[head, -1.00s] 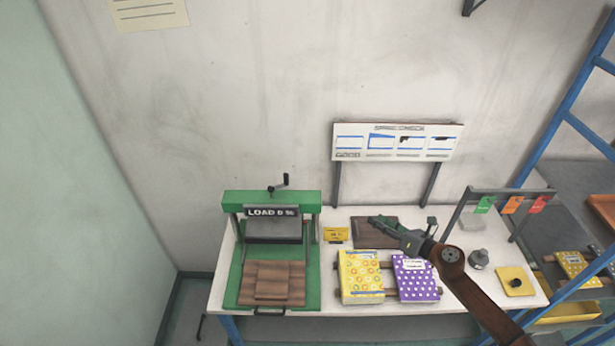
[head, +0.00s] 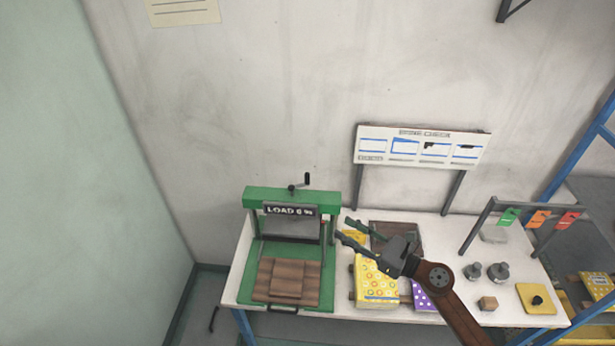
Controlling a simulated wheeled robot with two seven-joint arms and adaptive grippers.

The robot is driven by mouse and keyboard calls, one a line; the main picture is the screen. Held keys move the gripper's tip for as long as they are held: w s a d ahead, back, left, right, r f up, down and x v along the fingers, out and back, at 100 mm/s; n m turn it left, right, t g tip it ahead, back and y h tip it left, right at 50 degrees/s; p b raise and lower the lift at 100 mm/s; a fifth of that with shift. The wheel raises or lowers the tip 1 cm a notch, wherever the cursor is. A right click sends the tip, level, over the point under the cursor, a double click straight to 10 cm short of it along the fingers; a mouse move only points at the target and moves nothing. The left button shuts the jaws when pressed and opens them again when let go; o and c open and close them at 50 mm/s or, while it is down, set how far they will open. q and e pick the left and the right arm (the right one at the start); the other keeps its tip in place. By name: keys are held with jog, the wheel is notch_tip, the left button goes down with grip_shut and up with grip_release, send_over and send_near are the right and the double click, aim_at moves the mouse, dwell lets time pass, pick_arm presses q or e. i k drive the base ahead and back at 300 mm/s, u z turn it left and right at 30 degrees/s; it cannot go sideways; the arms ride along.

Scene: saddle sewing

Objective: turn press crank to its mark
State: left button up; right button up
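The green press (head: 250,196) stands at the left end of the white table. Its small black crank (head: 299,186) sits on top of the frame, with the handle sticking up at the crank's right end. No mark for the crank can be made out at this size. A sign (head: 290,211) on the press front reads LOAD, with a small blurred figure. My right gripper (head: 346,230) is open and empty, its two fingers pointing left toward the press. It is to the right of the crank and lower in the picture, apart from it. My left gripper is out of view.
Brown slats (head: 288,279) lie on the press base. A yellow patterned block (head: 376,283) and a purple dotted one (head: 421,298) lie beneath my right arm. Metal weights (head: 498,272) stand to the right. A panel on posts (head: 422,147) rises behind the table.

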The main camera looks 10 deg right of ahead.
aim_at(306, 175)
jog(key=i, duration=1)
